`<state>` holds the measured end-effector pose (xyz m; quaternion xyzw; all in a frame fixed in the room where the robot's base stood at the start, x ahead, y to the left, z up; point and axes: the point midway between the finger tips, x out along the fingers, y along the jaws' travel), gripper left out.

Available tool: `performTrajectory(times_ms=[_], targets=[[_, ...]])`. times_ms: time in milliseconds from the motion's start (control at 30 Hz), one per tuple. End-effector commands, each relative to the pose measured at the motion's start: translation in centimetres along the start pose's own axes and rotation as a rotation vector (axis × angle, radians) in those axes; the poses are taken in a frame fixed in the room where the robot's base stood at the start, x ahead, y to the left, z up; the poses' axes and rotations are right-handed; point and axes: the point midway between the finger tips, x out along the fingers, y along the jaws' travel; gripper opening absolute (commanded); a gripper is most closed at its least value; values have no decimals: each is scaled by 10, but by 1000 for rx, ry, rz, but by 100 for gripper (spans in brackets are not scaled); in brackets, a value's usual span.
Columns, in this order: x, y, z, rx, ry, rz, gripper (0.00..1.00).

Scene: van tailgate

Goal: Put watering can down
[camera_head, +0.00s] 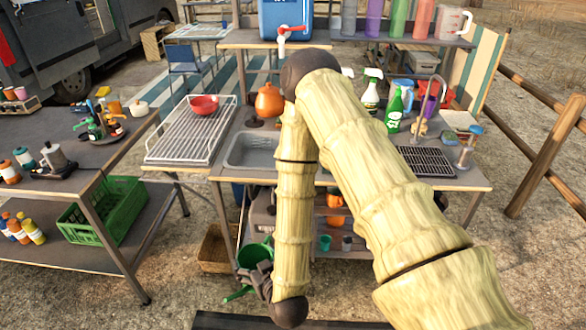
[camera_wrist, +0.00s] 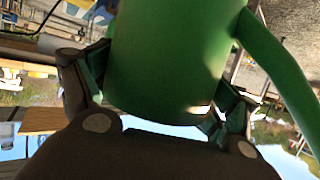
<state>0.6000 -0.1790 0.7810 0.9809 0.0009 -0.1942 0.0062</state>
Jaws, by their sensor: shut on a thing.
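The green watering can (camera_head: 254,252) is in my gripper (camera_head: 258,274), low in front of the sink table in the head view, left of my forearm. A thin green part of it points down and left below the gripper. In the wrist view the can's round body (camera_wrist: 175,60) fills the middle, and a long green arm of it, spout or handle, runs down the right side. The fingers of my gripper (camera_wrist: 158,95) are on both sides of the body, shut on it. My arm hides part of the can in the head view.
A wicker basket (camera_head: 214,250) stands below, near the can. The left table holds a green crate (camera_head: 117,205) on its lower shelf. Bare ground lies between the tables.

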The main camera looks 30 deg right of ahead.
Motion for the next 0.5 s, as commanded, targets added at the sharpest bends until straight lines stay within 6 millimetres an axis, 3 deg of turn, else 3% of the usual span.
performTrajectory(times_ms=[400,500], targets=[[23,-5,60,-7,1,-8,61],[22,-5,62,-7,2,-8,61]])
